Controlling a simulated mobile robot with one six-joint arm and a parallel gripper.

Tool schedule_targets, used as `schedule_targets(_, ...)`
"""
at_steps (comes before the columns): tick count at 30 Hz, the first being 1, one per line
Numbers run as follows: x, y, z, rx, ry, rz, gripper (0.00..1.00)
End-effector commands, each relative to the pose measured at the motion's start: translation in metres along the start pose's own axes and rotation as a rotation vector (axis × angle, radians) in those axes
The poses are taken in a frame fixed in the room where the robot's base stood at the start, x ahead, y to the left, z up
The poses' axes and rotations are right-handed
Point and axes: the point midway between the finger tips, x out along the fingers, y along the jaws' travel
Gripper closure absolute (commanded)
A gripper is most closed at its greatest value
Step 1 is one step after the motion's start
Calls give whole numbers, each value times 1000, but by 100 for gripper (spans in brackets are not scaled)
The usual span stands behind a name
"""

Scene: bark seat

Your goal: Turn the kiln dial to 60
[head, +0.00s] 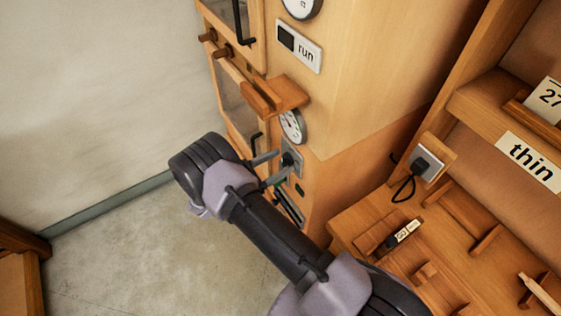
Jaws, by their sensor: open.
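The wooden kiln cabinet (356,85) stands in the middle of the head view. On its front is a grey plate with a small dark knob (287,158), which looks like the kiln dial. A round white gauge with a needle (292,125) sits just above it. My gripper (283,162) is open, its two fingers pointing at the plate, one above and one below the knob. I cannot tell whether the fingers touch the knob. The dial's numbers are too small to read, and the fingers partly hide the plate.
A wooden ledge (274,95) juts out above the gauge. Below the plate is a dark slotted panel (289,207). A "run" sign (299,48) is higher up. At right, a wooden bench (450,260) holds slats and a plug with a cable (425,165). The floor at left is clear.

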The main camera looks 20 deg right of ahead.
Motion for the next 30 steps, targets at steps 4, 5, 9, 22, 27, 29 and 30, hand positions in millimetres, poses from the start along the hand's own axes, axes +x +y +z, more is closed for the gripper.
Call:
schedule_targets(4,10,-1,0,0,0,-2,40)
schedule_targets(5,10,-1,0,0,0,-2,40)
schedule_targets(9,11,0,0,0,0,-1,40)
schedule_targets(22,10,0,0,0,0,-1,100)
schedule_targets(27,10,-1,0,13,0,-1,100)
schedule_targets(29,10,-1,-1,28,0,-1,100)
schedule_targets(30,10,-1,-1,42,0,-1,100)
